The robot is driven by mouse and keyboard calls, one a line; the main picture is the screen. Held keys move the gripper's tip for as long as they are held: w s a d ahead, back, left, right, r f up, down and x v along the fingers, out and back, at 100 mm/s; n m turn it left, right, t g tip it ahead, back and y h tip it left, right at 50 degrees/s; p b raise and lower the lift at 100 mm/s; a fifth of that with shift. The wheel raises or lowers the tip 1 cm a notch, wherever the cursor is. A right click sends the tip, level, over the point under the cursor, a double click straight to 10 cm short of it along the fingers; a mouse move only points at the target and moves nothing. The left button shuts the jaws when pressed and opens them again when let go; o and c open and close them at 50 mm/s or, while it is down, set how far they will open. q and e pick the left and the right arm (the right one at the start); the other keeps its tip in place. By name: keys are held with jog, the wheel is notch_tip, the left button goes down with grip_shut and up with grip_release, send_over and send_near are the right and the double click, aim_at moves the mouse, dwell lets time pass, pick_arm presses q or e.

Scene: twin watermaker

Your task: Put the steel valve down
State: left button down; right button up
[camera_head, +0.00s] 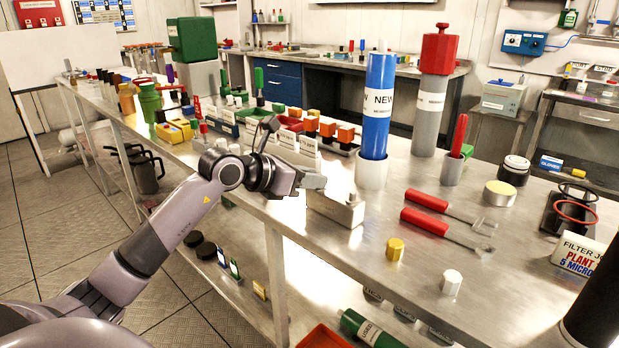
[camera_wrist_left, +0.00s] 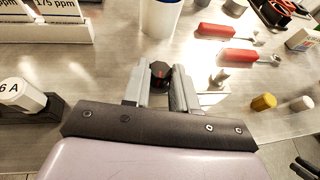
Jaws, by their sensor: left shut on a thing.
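My left gripper (camera_head: 314,182) is at the near edge of the steel bench, just above and to the left of a pale metal block (camera_head: 338,212). In the left wrist view its two fingers (camera_wrist_left: 160,88) are closed around a small dark piece with a red mark, which I take to be the steel valve (camera_wrist_left: 160,72). The fingers hide most of the valve, and I cannot make it out in the head view. The block (camera_wrist_left: 211,98) lies beside the right finger and has a small steel stub on top. Whether the valve touches anything below is hidden.
A blue cylinder (camera_head: 378,100) in a white cup stands behind the block. A grey red-capped cylinder (camera_head: 432,100) is further back. Two red-handled tools (camera_head: 425,200) lie to the right, with yellow and white caps nearer. Labelled racks (camera_head: 295,152) stand behind the gripper.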

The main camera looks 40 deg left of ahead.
pick_arm(q)
jog(key=c, duration=0.9)
grip_release()
jog(key=shift+f, duration=0.1)
jog(key=shift+s+r, duration=0.1)
jog(key=shift+r, duration=0.15)
jog(key=b+v, duration=0.1)
jog(key=v, duration=1)
jog(key=shift+s, duration=0.4)
jog(key=shift+a, duration=0.1)
